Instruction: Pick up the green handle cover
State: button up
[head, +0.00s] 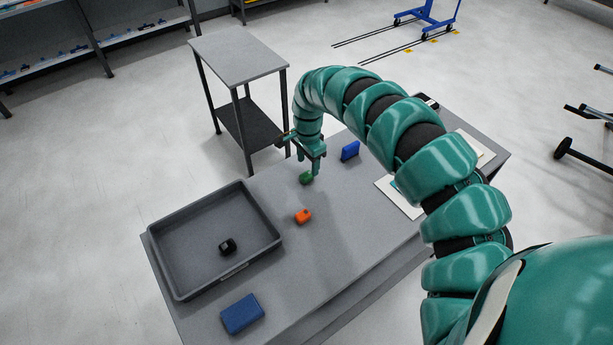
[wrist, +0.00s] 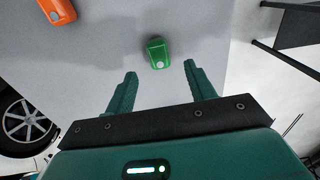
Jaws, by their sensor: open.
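The green handle cover (head: 306,178) lies on the grey table, close to its back edge in the head view. In the wrist view the green cover (wrist: 158,53) lies just beyond the fingertips, between their lines. My gripper (head: 312,157) hangs over the table, just above the cover. In the wrist view my gripper (wrist: 160,72) has its two fingers spread apart with nothing between them. I cannot tell the exact height between the fingertips and the cover.
An orange piece (head: 303,216) lies in front of the green cover. A blue upright piece (head: 350,151) stands to its right. A grey tray (head: 275,240) holding a black item (head: 227,246) is at left. A blue box (head: 242,314) lies near the front edge. White sheets (head: 398,200) lie right.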

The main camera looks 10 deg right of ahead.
aim_at(307, 174)
jog(key=shift+s+a+f+p, duration=0.1)
jog(key=shift+a+f+p, duration=0.05)
jog(key=shift+f+p, duration=0.3)
jog(key=shift+s+a+f+p, duration=0.1)
jog(key=shift+a+f+p, duration=0.1)
jog(key=shift+f, duration=0.35)
jog(key=shift+d+f+p, duration=0.1)
jog(key=shift+f+p, duration=0.2)
jog(key=shift+f, duration=0.9)
jog(key=shift+c, duration=0.2)
jog(key=c, duration=1)
